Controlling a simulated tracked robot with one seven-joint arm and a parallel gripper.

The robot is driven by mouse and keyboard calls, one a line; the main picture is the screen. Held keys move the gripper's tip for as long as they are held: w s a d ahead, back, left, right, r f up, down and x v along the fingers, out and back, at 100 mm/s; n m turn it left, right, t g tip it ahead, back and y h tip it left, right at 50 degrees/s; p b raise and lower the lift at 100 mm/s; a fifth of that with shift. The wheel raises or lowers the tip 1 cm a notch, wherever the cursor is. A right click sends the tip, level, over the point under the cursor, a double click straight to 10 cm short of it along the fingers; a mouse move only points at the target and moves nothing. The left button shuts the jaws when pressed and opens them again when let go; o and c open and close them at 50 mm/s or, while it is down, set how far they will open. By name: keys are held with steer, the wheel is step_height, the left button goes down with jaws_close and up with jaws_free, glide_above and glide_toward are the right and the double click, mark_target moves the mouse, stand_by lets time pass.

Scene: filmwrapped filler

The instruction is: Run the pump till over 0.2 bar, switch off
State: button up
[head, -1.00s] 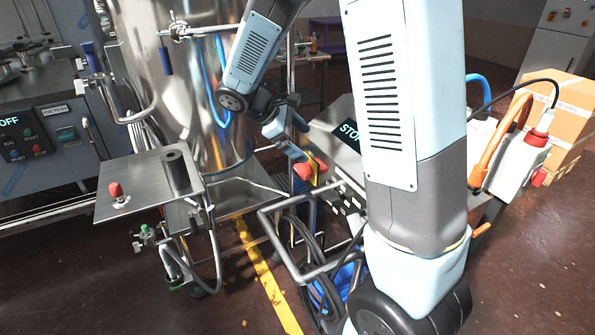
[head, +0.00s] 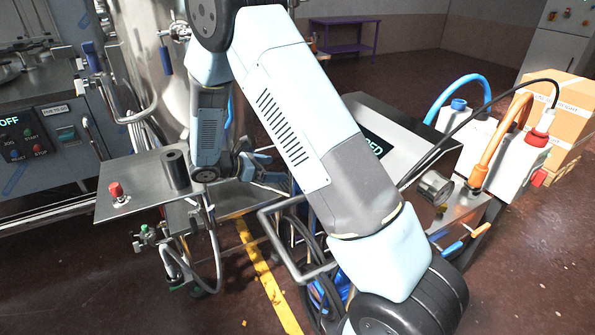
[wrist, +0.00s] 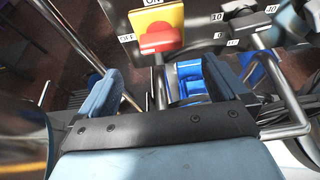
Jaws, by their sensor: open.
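In the wrist view a red rotary switch (wrist: 160,38) sits on a yellow plate (wrist: 178,14) on a dark panel. ON is marked above it and OFF to its left; I cannot tell clearly which mark the handle points to. My gripper (wrist: 152,84) is open and empty, its fingers below the switch and apart from it. In the head view my gripper (head: 268,180) is left of the pump unit (head: 408,118), and my arm hides the switch. The unit's display (head: 374,146) shows only the end of a word, "ED". No pressure reading is legible.
Black knobs (wrist: 247,22) with number scales sit right of the switch. A bent metal rail (wrist: 285,90) juts out below them. A steel shelf with a red button (head: 116,190) stands left. White canisters (head: 468,130) and cardboard boxes (head: 565,115) are at right.

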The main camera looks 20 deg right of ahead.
steer(key=x, duration=1)
steer(key=shift+d+f, duration=0.2)
steer(key=shift+d, duration=0.05)
steer(key=shift+c, duration=0.2)
steer(key=c, duration=0.9)
steer(key=shift+a, duration=0.2)
steer(key=shift+c, duration=0.2)
steer(key=shift+d, duration=0.1)
